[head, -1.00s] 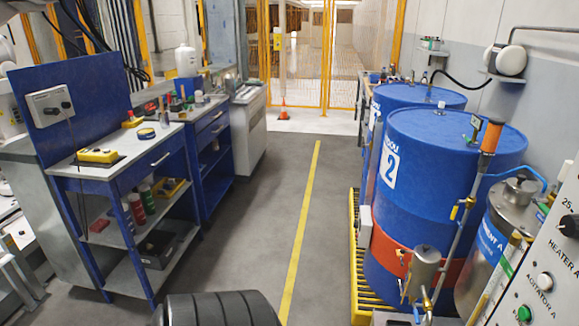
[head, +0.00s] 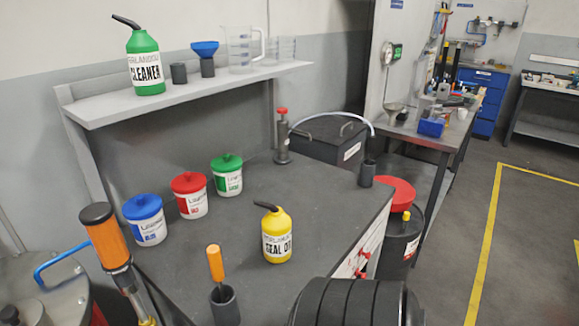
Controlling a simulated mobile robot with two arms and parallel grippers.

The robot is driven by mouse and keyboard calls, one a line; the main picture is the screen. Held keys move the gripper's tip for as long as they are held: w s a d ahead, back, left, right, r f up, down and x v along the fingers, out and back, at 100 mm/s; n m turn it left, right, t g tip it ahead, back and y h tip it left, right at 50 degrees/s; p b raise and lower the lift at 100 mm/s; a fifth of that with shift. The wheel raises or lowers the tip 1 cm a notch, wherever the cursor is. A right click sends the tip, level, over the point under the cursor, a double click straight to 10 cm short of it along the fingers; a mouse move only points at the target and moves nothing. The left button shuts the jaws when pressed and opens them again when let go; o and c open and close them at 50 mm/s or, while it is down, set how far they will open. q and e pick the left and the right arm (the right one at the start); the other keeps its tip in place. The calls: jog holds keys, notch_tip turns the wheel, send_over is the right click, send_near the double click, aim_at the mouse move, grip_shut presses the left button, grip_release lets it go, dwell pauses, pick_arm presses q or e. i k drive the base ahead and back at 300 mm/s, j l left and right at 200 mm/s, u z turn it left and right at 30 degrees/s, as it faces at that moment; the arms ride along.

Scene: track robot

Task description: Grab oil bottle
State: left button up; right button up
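A yellow bottle (head: 277,243) with a black spout and a label reading "SEAL OI…" stands upright on the dark workbench top (head: 230,245), near its front right edge. A green bottle (head: 145,65) labelled "CLEANER" stands on the shelf above. Neither of my grippers is in view. A black ribbed part, probably mine, shows at the bottom edge to the right of the yellow bottle.
Blue (head: 144,220), red (head: 190,196) and green-lidded (head: 227,175) tubs stand behind the yellow bottle. An orange-handled tool (head: 215,263) stands in a dark cup in front of it. Open floor (head: 500,260) lies to the right.

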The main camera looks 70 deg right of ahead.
aim_at(276, 224)
jog(key=z, duration=2.1)
